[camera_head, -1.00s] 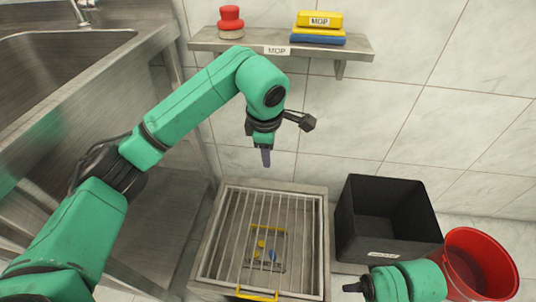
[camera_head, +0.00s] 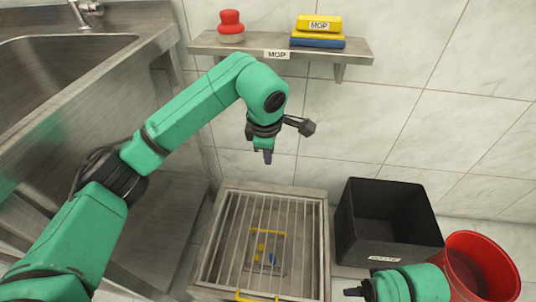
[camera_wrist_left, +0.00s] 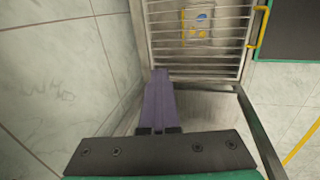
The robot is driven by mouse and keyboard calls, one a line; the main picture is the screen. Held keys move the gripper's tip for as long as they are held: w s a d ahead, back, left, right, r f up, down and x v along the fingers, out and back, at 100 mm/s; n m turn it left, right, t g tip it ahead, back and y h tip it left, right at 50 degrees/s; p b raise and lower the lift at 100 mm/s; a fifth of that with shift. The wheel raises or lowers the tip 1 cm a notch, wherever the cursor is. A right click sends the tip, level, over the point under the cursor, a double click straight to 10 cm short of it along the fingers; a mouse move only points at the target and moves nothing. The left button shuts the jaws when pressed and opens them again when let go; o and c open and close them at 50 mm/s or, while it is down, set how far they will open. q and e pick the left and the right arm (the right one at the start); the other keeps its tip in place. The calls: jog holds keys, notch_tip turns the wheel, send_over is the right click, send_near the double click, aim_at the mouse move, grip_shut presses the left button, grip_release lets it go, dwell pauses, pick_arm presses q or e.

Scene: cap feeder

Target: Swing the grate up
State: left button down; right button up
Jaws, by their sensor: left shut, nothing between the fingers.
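The barred metal grate (camera_head: 233,235) lies flat over the top of a square steel box (camera_head: 208,262) on the floor. Its yellow handle (camera_head: 256,296) is at the near edge, cut by the bottom of the head view. In the left wrist view the grate (camera_wrist_left: 170,43) is ahead of the fingers, with the yellow handle (camera_wrist_left: 259,27) at the right. My left gripper (camera_head: 267,157) points down above and beyond the far edge of the box, apart from the grate. Its purple fingers (camera_wrist_left: 158,85) are shut and empty. My right gripper (camera_head: 354,291) shows only partly, right of the box's near corner.
Beneath the bars is a yellow-edged item (camera_head: 267,233) with small yellow and blue pieces. A black bin (camera_head: 400,252) and a red bucket (camera_head: 505,275) stand right. A steel sink (camera_head: 60,75) is left. A wall shelf (camera_head: 220,44) holds a red object and sponge-like blocks.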

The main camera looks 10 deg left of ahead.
pick_arm(q)
jog(key=c, duration=1.5)
grip_release()
jog(key=o, duration=0.6)
jog(key=p+v, duration=0.3)
jog(key=v, duration=1.1)
jog(key=shift+s+r, duration=0.15)
jog(key=shift+r, duration=0.1)
pick_arm(e)
notch_tip(320, 180, down, 8)
jog(key=w, duration=0.1)
jog(key=shift+d+f, duration=0.2)
jog(key=shift+d, duration=0.1)
